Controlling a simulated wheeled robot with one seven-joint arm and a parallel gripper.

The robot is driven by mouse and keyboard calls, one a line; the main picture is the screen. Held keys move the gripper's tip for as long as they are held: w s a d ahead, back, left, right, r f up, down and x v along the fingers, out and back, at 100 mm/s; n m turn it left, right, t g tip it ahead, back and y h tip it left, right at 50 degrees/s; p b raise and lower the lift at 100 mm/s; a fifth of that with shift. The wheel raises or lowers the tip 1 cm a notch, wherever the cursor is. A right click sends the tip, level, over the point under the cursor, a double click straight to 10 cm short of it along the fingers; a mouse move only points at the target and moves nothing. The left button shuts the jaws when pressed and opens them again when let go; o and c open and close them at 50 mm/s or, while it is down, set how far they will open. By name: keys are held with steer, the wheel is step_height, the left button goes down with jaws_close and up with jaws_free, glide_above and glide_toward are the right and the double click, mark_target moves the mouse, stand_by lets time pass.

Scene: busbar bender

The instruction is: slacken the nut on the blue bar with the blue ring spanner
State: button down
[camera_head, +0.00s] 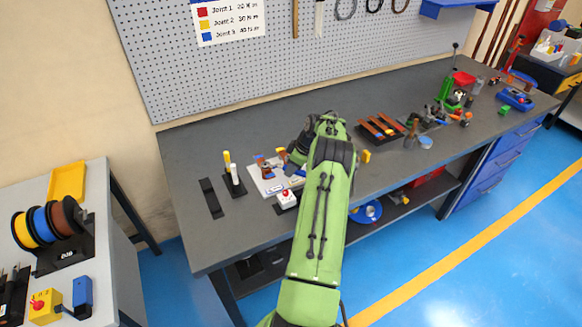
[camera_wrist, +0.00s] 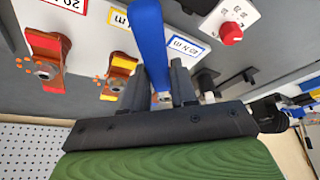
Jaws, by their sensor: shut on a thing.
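My gripper (camera_wrist: 160,78) is shut on the blue ring spanner (camera_wrist: 150,38), whose long blue handle runs up out of the wrist view. The spanner's ring end is not clear behind my fingers. A copper bar with red marks (camera_wrist: 48,62) and one with yellow marks (camera_wrist: 117,78), each with a nut, stand to the left of the spanner. The blue-edged 40 N m label (camera_wrist: 186,46) is just right of the handle. The blue bar and its nut are mostly hidden by my fingers, so I cannot tell whether the ring is around the nut. In the head view my arm covers the gripper.
A white box with a red knob (camera_wrist: 231,33) stands close right of the gripper; it also shows in the head view (camera_head: 286,198). A pen stand (camera_head: 235,186) is left of the joint board (camera_head: 262,184). Copper bars (camera_head: 380,127) lie farther right.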

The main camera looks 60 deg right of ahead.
stand_by(0.3)
steer(key=shift+r+p, duration=1.4)
steer(key=shift+r, duration=1.15)
